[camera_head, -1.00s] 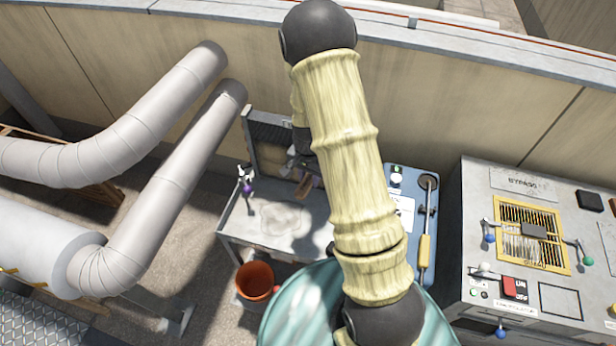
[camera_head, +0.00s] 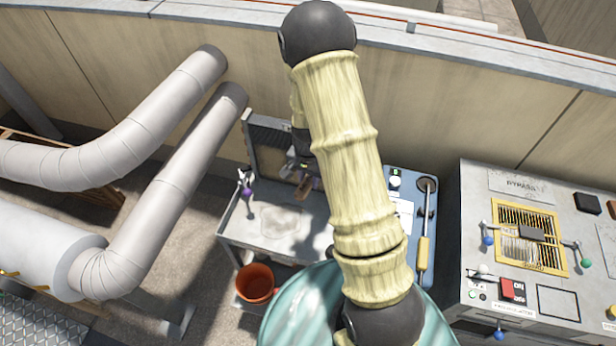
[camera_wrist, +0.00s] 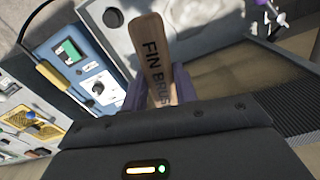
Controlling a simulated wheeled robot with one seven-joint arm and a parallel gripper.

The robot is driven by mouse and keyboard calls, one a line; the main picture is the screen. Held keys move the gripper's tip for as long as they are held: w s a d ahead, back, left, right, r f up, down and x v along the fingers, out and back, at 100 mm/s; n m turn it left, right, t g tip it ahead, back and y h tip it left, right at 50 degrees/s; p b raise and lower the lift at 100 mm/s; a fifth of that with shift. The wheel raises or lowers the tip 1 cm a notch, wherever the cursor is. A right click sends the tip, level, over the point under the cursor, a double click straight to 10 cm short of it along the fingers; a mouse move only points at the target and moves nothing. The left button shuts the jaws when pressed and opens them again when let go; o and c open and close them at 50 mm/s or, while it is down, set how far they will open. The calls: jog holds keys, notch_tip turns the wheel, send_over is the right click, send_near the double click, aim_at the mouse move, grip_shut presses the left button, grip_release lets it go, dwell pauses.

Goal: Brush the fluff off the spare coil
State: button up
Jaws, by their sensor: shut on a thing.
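The spare coil (camera_head: 268,148) stands upright at the back of a grey bench, its right part hidden behind my arm. In the wrist view the coil (camera_wrist: 225,85) has a dull tan, fluffy-looking face and a band of dark bare fins along its right edge. My gripper (camera_head: 300,166) is in front of the coil, partly hidden by my arm. It is shut on the fin brush (camera_head: 306,187), whose wooden, lettered handle also shows in the wrist view (camera_wrist: 155,60). The bristles are hidden, so I cannot tell whether they touch the coil.
The bench top (camera_head: 240,232) has a pale patch (camera_head: 282,222) and a purple-and-white fitting (camera_head: 246,184) at its left. An orange bucket (camera_head: 256,283) sits below. A blue panel (camera_head: 402,183) and grey control cabinet (camera_head: 540,230) stand right; thick pipes (camera_head: 170,190) run left.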

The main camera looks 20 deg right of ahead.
jog(key=shift+w+f+b, duration=0.1)
jog(key=shift+f+b, duration=0.95)
jog(key=shift+f, duration=0.65)
jog(key=shift+d, duration=0.1)
jog(key=shift+r+p, duration=1.85)
jog(key=shift+r, duration=0.45)
jog(key=shift+f, duration=0.15)
jog(key=shift+f+b, duration=1.7)
jog(key=shift+f, duration=0.5)
jog(key=shift+r, duration=0.15)
jog(key=shift+r+p, duration=1.85)
jog(key=shift+r, duration=0.35)
